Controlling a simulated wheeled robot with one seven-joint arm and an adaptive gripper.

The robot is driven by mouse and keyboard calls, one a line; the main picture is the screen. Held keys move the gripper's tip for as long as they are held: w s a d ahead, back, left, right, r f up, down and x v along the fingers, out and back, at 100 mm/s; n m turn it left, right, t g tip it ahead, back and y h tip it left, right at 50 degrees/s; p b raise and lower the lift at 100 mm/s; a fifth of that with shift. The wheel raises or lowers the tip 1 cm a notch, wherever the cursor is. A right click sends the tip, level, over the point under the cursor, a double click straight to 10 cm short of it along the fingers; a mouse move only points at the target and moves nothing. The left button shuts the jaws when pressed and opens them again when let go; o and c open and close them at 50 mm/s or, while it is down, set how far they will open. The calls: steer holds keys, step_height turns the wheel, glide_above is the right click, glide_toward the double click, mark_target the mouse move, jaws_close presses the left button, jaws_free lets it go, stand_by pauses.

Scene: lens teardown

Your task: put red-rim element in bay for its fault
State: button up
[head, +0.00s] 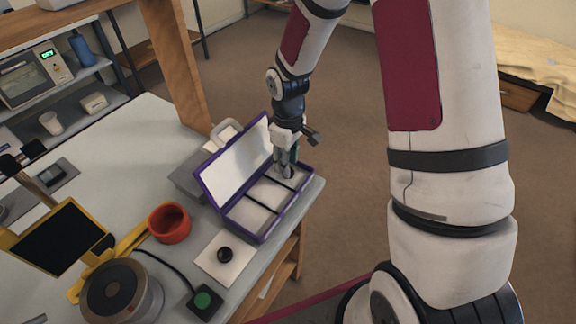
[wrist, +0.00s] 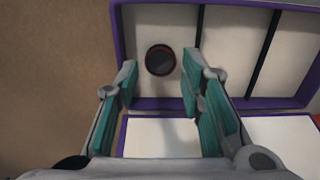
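The red-rim element (wrist: 160,60), a small dark disc with a thin red edge, lies on the pale floor of an end bay of the purple case (wrist: 150,103). In the head view this open case (head: 236,229) has three bays split by black dividers, and the element's bay is the far one. My gripper (head: 287,168) reaches down into that bay. In the wrist view my gripper (wrist: 161,82) is open, its teal-padded fingers apart, with the element beyond and between the tips, not clasped. I cannot read any fault label.
A white card (head: 210,264) with a black round piece (head: 225,254) lies before the case. An orange-red bowl (head: 169,223), a green button (head: 204,301), a round grey device (head: 122,292) and a yellow-framed screen (head: 57,241) stand left. The table's right edge is close to the case.

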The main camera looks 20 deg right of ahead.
step_height(320, 180, up, 10)
steer(key=s+r+m+t, duration=0.2)
steer(key=s+r+m, duration=0.2)
steer(key=s+r, duration=0.85)
steer(key=s+r+m, duration=0.1)
steer(key=s+r, duration=0.1)
steer(key=s, duration=0.4)
steer(key=s+r+m+t, duration=0.1)
steer(key=s+r+m, duration=0.1)
steer(key=s, duration=0.5)
steer(key=shift+d+r+t+p, duration=0.2)
steer(key=shift+r+t+p, duration=0.15)
steer(key=shift+r, duration=0.45)
step_height(320, 180, up, 2)
steer(key=shift+r+t+p, duration=0.25)
steer(key=shift+p, duration=0.65)
steer(key=shift+c, duration=0.3)
